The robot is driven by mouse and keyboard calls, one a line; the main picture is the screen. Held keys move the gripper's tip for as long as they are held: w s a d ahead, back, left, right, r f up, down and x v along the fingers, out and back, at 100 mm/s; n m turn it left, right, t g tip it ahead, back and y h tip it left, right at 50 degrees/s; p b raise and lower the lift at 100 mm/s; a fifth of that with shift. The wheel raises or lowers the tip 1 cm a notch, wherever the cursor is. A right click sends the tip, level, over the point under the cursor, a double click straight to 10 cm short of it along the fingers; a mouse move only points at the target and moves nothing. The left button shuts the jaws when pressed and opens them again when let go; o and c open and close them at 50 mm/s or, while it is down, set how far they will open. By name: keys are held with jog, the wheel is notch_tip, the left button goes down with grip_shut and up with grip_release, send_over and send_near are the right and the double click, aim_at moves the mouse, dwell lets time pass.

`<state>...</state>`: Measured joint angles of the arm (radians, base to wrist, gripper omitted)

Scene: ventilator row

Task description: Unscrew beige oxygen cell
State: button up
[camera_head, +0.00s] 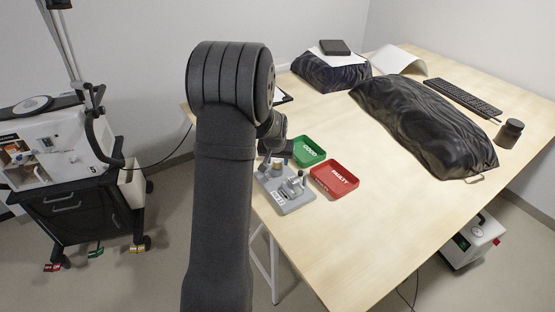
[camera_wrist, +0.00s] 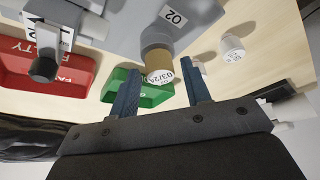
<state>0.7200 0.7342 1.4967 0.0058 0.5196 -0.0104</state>
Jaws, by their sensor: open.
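The beige oxygen cell (camera_wrist: 159,65), with a white dated label on its end, sits in a grey collar on the grey test fixture (camera_wrist: 120,22) marked O2. In the head view the fixture (camera_head: 291,201) stands at the table's near left edge, and the cell is small and partly hidden by my arm. My gripper (camera_wrist: 160,72) is open, with its two blue fingers pointing toward the cell, one on each side of it in the wrist view. A white cell (camera_wrist: 232,47) with a label stands apart on the table.
A green GOOD tray (camera_head: 322,158) and a red FAULTY tray (camera_head: 347,187) lie right of the fixture. Black-covered bundles (camera_head: 420,120), a keyboard (camera_head: 463,98) and a dark jar (camera_head: 509,133) are farther right. A ventilator cart (camera_head: 75,205) stands left of the table.

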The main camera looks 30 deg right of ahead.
jog(key=m+g, duration=0.1)
jog(key=m, duration=0.2)
jog(key=m+g+h, duration=0.1)
jog(key=m, duration=0.3)
jog(key=shift+w+a, duration=0.1)
jog(key=shift+w, duration=0.05)
jog(key=shift+w+d, duration=0.1)
jog(key=shift+d, duration=0.2)
dwell(0.4)
jog(key=shift+h, duration=0.3)
jog(key=c, duration=0.8)
jog(key=n+t, duration=0.1)
jog(key=n, duration=0.3)
jog(key=shift+n+y, duration=0.4)
jog(key=shift+n+t, duration=0.3)
jog(key=shift+n, duration=0.3)
jog(key=shift+y, duration=0.3)
jog(key=n, duration=0.3)
jog(key=shift+t+y, duration=0.4)
jog(key=shift+n+y, duration=0.5)
jog(key=shift+n, duration=1)
